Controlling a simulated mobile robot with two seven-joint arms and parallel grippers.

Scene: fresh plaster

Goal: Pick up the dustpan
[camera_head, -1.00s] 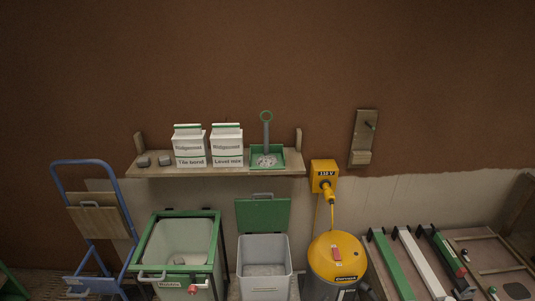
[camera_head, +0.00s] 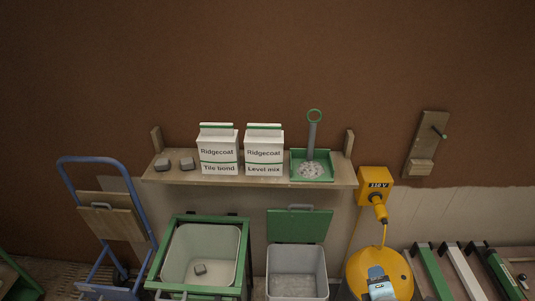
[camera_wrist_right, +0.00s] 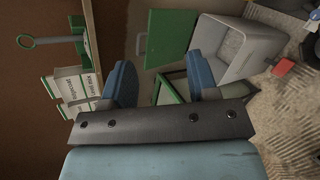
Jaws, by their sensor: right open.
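The dustpan (camera_head: 311,165) is a green pan with a grey upright handle ending in a green ring. It stands at the right end of the wooden shelf (camera_head: 220,181) and holds pale grey debris. In the right wrist view, the dustpan's ring (camera_wrist_right: 25,41) and handle show sideways at the upper left. My right gripper (camera_head: 376,271) shows at the bottom of the head view, in front of the yellow drum, below and right of the dustpan. Its blue fingers (camera_wrist_right: 160,62) are apart in the wrist view, with nothing between them. My left gripper is not in view.
Two white Ridgecoat bags (camera_head: 218,153) (camera_head: 264,153) stand left of the dustpan, with small grey blocks (camera_head: 187,164) farther left. Below are a green-framed tub (camera_head: 175,270), a grey bin (camera_head: 297,262) with raised green lid, and the yellow drum (camera_head: 404,275). A yellow socket box (camera_head: 376,185) hangs right.

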